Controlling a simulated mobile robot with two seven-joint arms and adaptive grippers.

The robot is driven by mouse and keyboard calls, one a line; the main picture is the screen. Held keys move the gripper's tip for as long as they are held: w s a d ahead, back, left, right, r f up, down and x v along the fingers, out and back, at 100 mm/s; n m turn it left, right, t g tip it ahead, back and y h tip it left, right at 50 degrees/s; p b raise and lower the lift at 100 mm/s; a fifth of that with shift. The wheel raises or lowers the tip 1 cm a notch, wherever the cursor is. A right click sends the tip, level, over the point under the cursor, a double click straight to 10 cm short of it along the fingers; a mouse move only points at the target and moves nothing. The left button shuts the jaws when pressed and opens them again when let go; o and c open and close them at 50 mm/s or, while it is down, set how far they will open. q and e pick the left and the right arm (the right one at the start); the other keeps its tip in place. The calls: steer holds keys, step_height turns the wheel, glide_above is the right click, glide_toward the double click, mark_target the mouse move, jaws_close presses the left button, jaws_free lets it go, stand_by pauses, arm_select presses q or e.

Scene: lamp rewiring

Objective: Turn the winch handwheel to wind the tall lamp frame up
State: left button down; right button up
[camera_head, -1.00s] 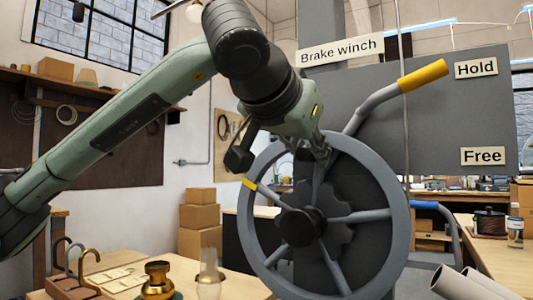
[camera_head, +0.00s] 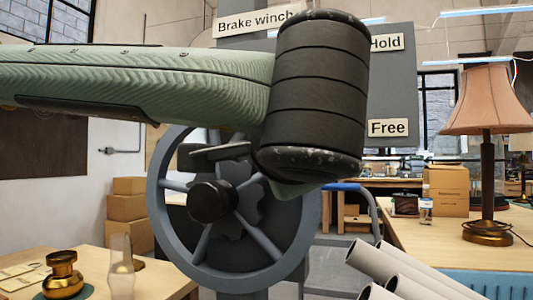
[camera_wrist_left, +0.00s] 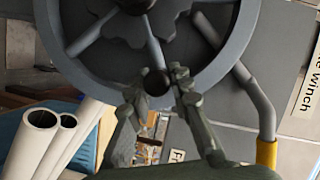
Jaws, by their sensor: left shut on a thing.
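The grey winch handwheel (camera_head: 164,232) stands upright, with a dark hub (camera_head: 212,201) and spokes. My left arm crosses in front of its upper right part and hides the left gripper in the head view. I do not see the tall lamp frame or my right gripper.
A grey panel behind has signs "Brake winch" (camera_head: 250,22), "Hold" (camera_head: 387,43) and "Free" (camera_head: 388,128). Pale tubes (camera_head: 385,265) are close at the wheel's lower right. A shaded lamp (camera_head: 487,110) stands on the right bench. Brass parts (camera_head: 63,275) are on the left table.

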arm_select(q)
steer(key=shift+s+d+f+m+t+y+b, duration=0.1)
steer(key=shift+f+m+t+y+b, duration=0.1)
steer(key=shift+f+m, duration=0.4)
steer(key=shift+d+f+m+t+y+b, duration=0.1)
steer(key=shift+f+m+b, duration=0.1)
steer(key=shift+f+m, duration=0.4)
arm_select(e)
steer(key=shift+w+r, duration=0.15)
steer(key=shift+r, duration=0.95)
arm_select(q)
steer(key=shift+f, duration=0.2)
steer(key=c, duration=1.4)
jaws_free()
steer(key=shift+a, duration=0.1)
steer(key=shift+r, duration=0.15)
